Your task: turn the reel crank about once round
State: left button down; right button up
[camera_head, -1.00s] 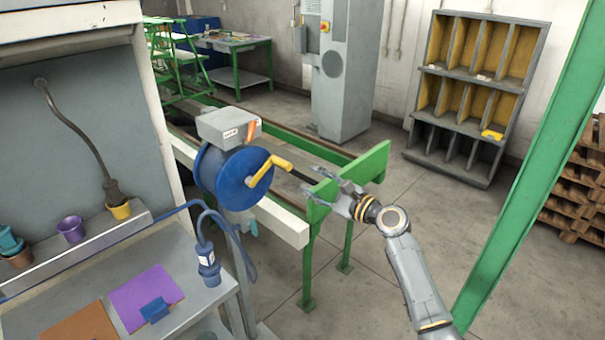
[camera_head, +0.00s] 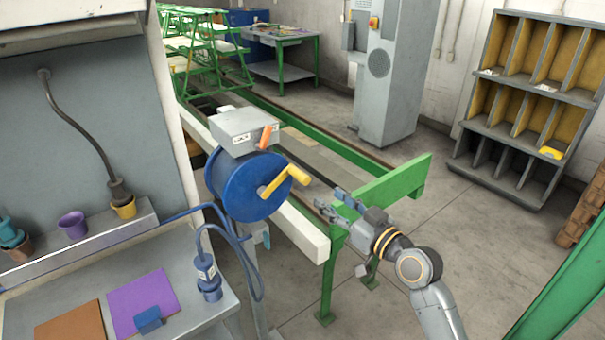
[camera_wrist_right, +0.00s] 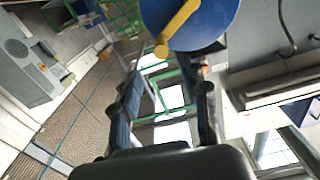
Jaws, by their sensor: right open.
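The blue reel (camera_head: 247,187) hangs below a grey box (camera_head: 243,131) beside the white post. Its yellow crank (camera_head: 277,184) has a handle (camera_head: 299,176) that sticks out toward the right. My right gripper (camera_head: 335,204) is open and empty, to the right of the crank and a little lower, apart from it. In the right wrist view the reel (camera_wrist_right: 195,20) and the crank (camera_wrist_right: 178,27) show at the top, beyond the tips of my open right gripper (camera_wrist_right: 168,88). My left gripper is not in view.
A green beam end (camera_head: 385,190) stands just behind my right gripper. A grey bench (camera_head: 190,305) with a purple sheet (camera_head: 143,302) and a blue plug (camera_head: 206,275) lies at lower left. An orange lever (camera_head: 265,137) is above the reel. Open floor lies to the right.

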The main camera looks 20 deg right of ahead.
aim_at(300, 176)
jog(key=p+x, duration=0.2)
jog(key=x, duration=0.9)
jog(key=shift+w+a+p, duration=0.1)
jog(key=shift+w+p, duration=0.05)
jog(key=shift+p, duration=0.25)
jog(key=shift+w+a, duration=0.2)
jog(key=shift+w, duration=0.3)
jog(key=shift+c, duration=0.9)
grip_shut()
